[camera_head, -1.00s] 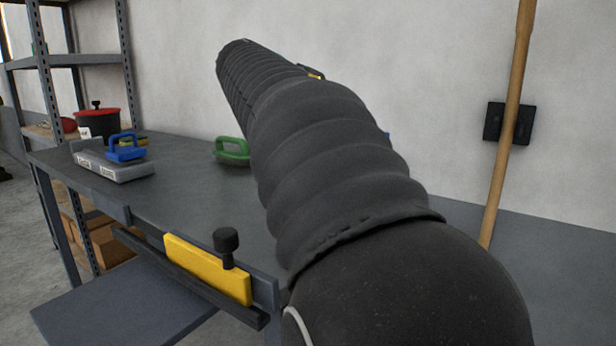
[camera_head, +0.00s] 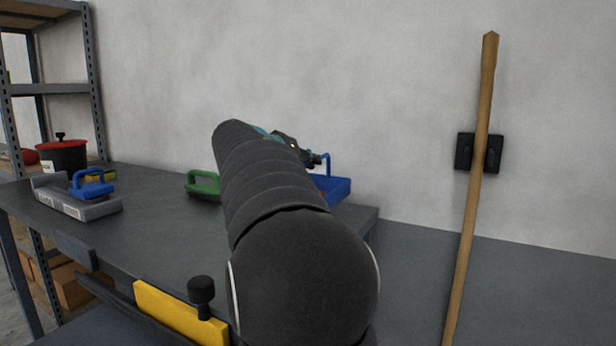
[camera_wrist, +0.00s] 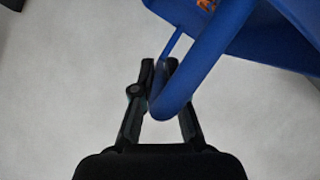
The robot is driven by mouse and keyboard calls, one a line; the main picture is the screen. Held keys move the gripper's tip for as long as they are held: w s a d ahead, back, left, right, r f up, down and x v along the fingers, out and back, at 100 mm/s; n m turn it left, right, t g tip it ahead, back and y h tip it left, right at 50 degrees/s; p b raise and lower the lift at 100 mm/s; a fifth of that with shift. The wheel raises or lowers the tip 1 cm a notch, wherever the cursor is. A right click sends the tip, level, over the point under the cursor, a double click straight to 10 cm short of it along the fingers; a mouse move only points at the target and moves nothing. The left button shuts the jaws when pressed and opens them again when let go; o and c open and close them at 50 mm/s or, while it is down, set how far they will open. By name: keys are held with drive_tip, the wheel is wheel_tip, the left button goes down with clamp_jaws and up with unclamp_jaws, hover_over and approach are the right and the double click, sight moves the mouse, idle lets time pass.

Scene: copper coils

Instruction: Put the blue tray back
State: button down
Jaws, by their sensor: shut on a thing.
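The blue tray (camera_head: 336,191) shows in the head view behind my arm, near the right end of the grey workbench. Its upright handle rises at its left side. My gripper (camera_head: 318,159) is shut on that handle. In the wrist view my gripper's fingers (camera_wrist: 160,70) close around the blue handle bar, and part of the tray (camera_wrist: 285,30) fills the upper right. Orange-brown bits of copper (camera_wrist: 206,5) show in the tray at the top edge. My arm hides part of the tray in the head view, and I cannot tell whether the tray touches the bench.
On the workbench (camera_head: 150,225) stand a green handled piece (camera_head: 203,185) and a grey holder (camera_head: 75,207) with a blue handled piece (camera_head: 91,184). A red-lidded pot (camera_head: 62,156) is at the left by a shelf rack. A wooden pole (camera_head: 472,190) stands at the right.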

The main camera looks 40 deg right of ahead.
drive_tip(key=shift+f, duration=1.9)
drive_tip(key=shift+f, duration=0.15)
drive_tip(key=c, duration=1.2)
unclamp_jaws()
drive_tip(key=shift+r, duration=0.3)
drive_tip(key=b+v, duration=0.1)
drive_tip(key=v, duration=1.1)
drive_tip(key=shift+a+f, duration=0.1)
drive_tip(key=shift+f, duration=0.1)
